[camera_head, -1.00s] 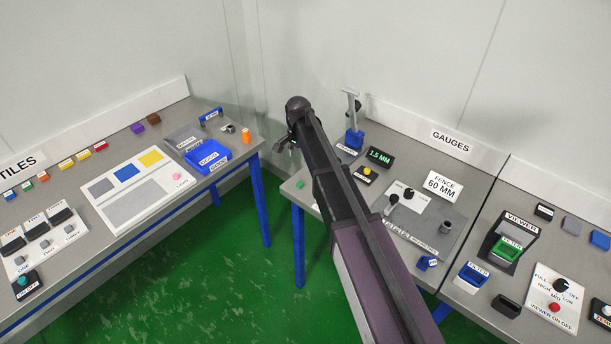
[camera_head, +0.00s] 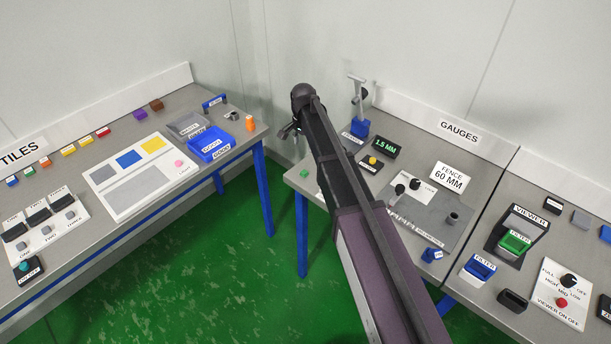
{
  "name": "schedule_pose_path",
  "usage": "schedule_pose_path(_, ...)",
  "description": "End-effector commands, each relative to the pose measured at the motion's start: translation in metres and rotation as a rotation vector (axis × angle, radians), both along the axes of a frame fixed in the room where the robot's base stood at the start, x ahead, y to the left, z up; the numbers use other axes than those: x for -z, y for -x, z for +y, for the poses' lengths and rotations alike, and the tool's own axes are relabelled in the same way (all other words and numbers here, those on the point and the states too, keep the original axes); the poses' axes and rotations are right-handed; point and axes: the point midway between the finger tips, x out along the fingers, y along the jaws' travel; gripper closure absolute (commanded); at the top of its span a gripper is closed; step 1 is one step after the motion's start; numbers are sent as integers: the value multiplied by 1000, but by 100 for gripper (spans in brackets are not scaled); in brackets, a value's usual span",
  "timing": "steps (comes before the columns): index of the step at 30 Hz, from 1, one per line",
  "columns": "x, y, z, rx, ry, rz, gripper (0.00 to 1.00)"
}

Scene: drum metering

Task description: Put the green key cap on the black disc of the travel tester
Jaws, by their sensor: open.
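A small green block (camera_head: 304,174), which looks like the green key cap, lies near the left corner of the gauges table. The likely travel tester (camera_head: 357,127) stands further back on that table, with a blue base and a grey upright with a crossbar. A black display (camera_head: 386,147) reading 1.5 MM is beside it. I cannot make out a black disc for certain; my arm covers part of this area. My gripper (camera_head: 289,132) is open at the far end of my arm, partly hidden behind it, up and left of the green block. It appears empty and apart from the block.
A black box with a yellow button (camera_head: 371,162) and a fence plate (camera_head: 408,222) with knobs are right of my arm. The tiles table (camera_head: 130,210) is on the left, with a blue tray (camera_head: 211,145). Green floor lies open between the tables.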

Motion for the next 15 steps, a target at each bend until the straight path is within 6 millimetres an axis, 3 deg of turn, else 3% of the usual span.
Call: schedule_pose_path(15,43,0,-1,1,0,0,23)
